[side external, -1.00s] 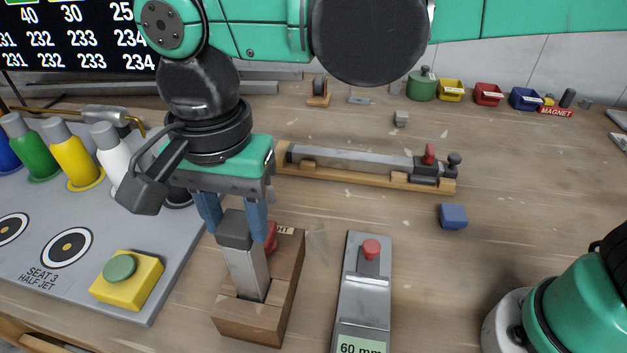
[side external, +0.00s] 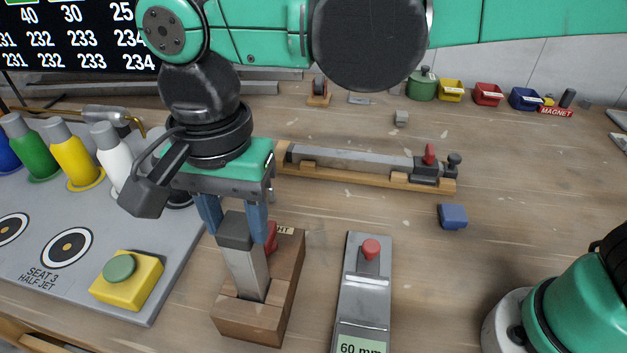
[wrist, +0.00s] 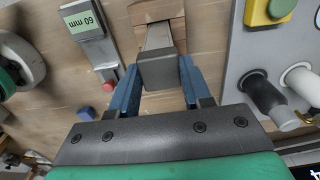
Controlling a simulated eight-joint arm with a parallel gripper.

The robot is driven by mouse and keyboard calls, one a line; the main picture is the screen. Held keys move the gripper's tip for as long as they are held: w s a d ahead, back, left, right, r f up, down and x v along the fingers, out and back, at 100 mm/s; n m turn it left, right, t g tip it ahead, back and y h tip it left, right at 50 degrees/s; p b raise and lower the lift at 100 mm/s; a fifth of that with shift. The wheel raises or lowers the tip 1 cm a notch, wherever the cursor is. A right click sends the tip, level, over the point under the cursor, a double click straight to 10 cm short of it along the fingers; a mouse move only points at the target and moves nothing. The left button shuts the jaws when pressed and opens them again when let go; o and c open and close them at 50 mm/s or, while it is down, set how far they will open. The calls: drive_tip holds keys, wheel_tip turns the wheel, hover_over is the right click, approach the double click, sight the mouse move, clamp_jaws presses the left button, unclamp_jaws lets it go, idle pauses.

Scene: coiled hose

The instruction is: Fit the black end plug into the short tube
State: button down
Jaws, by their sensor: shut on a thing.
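The short tube (side external: 247,274) is a square grey metal tube standing upright, slightly tilted in the picture, in a slot of a brown wooden block (side external: 248,322). The dark end plug (side external: 235,229) sits at the tube's top end; no gap shows between them. My gripper (side external: 234,226) points down with its blue fingers on either side of the plug, shut on it. In the wrist view the plug (wrist: 158,76) lies between the two fingers (wrist: 158,92), with the tube (wrist: 158,36) running away beneath it. How deep the plug sits inside the tube is hidden.
A red knob (side external: 271,236) is on the block beside the fingers. A grey 60 mm gauge (side external: 364,300) with a red button stands right of the block. A yellow box with a green button (side external: 126,282) is at left. A blue block (side external: 452,216) lies on open table at right.

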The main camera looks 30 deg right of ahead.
sight(238, 224)
drive_tip(key=shift+c, duration=1.5)
unclamp_jaws()
drive_tip(key=shift+r, duration=2.8)
drive_tip(key=d+f+n+t, duration=0.3)
drive_tip(key=d+f+n, duration=0.1)
drive_tip(key=d, duration=0.8)
drive_tip(key=d+f+n+t, duration=0.4)
drive_tip(key=d+n, duration=0.1)
drive_tip(key=d, duration=0.8)
drive_tip(key=shift+w+d, duration=0.15)
drive_tip(key=shift+d, duration=0.15)
